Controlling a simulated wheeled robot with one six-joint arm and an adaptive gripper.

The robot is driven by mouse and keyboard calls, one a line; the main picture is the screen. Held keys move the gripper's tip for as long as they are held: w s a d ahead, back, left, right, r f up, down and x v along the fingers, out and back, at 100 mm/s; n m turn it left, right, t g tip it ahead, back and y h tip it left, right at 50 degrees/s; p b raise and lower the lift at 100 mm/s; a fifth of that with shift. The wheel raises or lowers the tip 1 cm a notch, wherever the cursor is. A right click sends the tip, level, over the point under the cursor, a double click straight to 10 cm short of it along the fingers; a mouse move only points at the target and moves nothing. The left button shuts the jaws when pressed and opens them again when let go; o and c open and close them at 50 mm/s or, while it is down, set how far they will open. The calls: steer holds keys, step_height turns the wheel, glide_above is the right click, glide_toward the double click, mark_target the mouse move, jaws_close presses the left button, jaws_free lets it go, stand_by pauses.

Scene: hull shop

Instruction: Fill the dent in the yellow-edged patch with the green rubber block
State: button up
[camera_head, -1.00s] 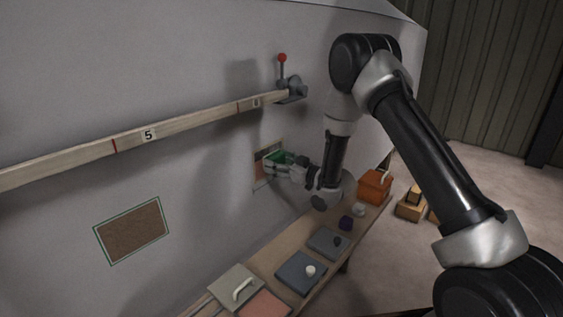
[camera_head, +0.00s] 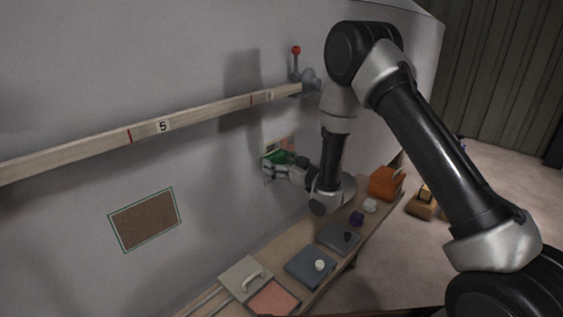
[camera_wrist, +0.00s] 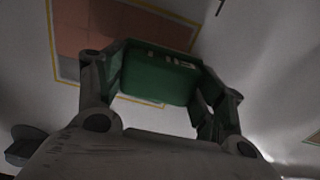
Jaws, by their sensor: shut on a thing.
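My gripper (camera_wrist: 161,80) is shut on the green rubber block (camera_wrist: 158,78), which sits between the two fingers in the wrist view. In the head view the block (camera_head: 284,156) is held close to the hull wall. The yellow-edged patch (camera_wrist: 72,38) has a reddish-brown surface and lies behind the block in the wrist view. In the head view a part of the patch (camera_head: 287,143) shows above the block. The block and my gripper hide much of the patch, and the dent cannot be made out. I cannot tell whether the block touches the wall.
A green-edged brown patch (camera_head: 145,219) is lower left on the wall. A wooden rail (camera_head: 85,149) runs above, ending at a red-knobbed lever (camera_head: 296,51). Below, a bench (camera_head: 282,248) holds several pads and an orange box (camera_head: 384,183).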

mark_target(281, 151)
steer(key=shift+s+a, duration=0.75)
steer(key=shift+r, duration=0.95)
steer(key=shift+w+d+r, duration=0.1)
steer(key=shift+w+d, duration=1)
steer(key=shift+w, duration=0.05)
steer(key=shift+w+d, duration=4.15)
steer(key=shift+w, duration=0.05)
steer(key=o, duration=0.4)
steer(key=c, duration=0.4)
steer(key=shift+s+d, duration=0.1)
steer(key=shift+s, duration=0.05)
